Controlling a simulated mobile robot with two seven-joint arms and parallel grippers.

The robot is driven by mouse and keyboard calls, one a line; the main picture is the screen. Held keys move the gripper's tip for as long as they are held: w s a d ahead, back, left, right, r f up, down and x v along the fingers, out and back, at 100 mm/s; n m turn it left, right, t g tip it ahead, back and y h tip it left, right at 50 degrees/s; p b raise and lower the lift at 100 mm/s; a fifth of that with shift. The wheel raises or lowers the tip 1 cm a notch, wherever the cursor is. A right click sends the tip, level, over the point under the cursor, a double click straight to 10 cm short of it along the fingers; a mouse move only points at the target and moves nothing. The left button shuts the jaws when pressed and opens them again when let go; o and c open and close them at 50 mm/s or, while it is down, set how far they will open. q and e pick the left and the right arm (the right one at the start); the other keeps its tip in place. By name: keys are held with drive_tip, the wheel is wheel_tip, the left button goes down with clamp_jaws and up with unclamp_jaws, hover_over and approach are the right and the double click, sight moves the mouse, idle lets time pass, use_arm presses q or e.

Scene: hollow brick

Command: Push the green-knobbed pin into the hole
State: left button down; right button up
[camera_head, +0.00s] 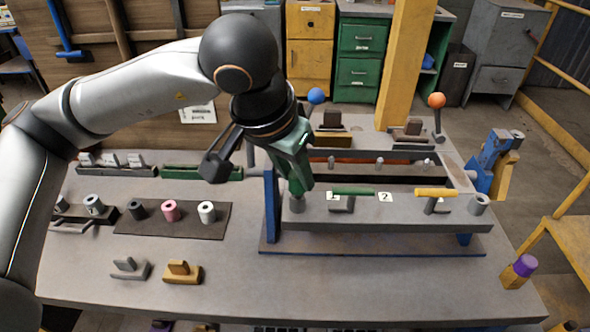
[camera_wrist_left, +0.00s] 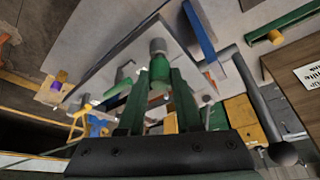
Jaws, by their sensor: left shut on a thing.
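My left gripper (camera_head: 297,184) reaches down to the left end of the grey beam (camera_head: 400,216) on the blue-posted fixture. It is shut on the green-knobbed pin (camera_wrist_left: 160,70), whose green knob shows between the fingertips in the left wrist view. The knob is directly above a grey round collar (camera_head: 297,204), also visible in the left wrist view (camera_wrist_left: 157,46). The pin's shaft is not visible, so I cannot tell how deep it sits in the hole. The fingers largely hide the knob in the head view. My right gripper is not in view.
Blue (camera_head: 315,96) and orange (camera_head: 437,100) ball levers stand behind. A dark tray (camera_head: 172,220) holds several cylinders at left.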

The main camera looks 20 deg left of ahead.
use_arm(q)
drive_tip(key=shift+f+b, duration=0.35)
drive_tip(key=shift+f, duration=0.05)
drive_tip(key=c, duration=0.5)
unclamp_jaws()
drive_tip(key=v, duration=1.2)
drive_tip(key=shift+r, duration=0.3)
